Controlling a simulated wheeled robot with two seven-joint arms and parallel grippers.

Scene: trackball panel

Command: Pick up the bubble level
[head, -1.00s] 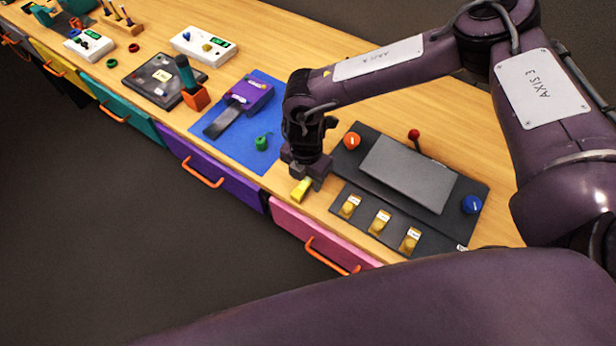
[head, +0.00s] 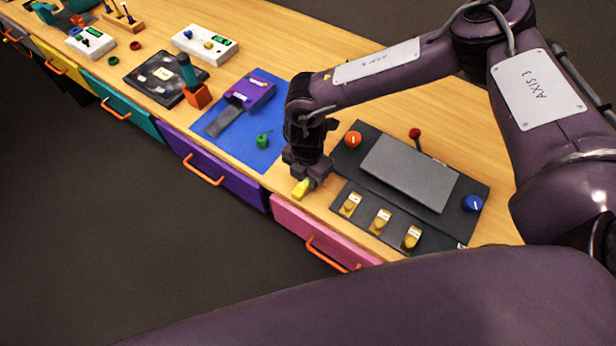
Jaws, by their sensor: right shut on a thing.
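The bubble level (head: 301,188) is a small yellow block near the bench's front edge, between the blue mat and the dark panel. My right gripper (head: 307,180) points down over it and is shut on it. The gripper hides the far part of the level. I cannot tell whether the level touches the bench top. My left gripper is not in view.
The dark panel (head: 345,188) with a grey plate, several yellow switches, an orange knob and a blue knob lies right of the gripper. The blue mat (head: 262,155) holds a purple device (head: 250,92) and a small green item (head: 263,140). Drawers with orange handles line the front.

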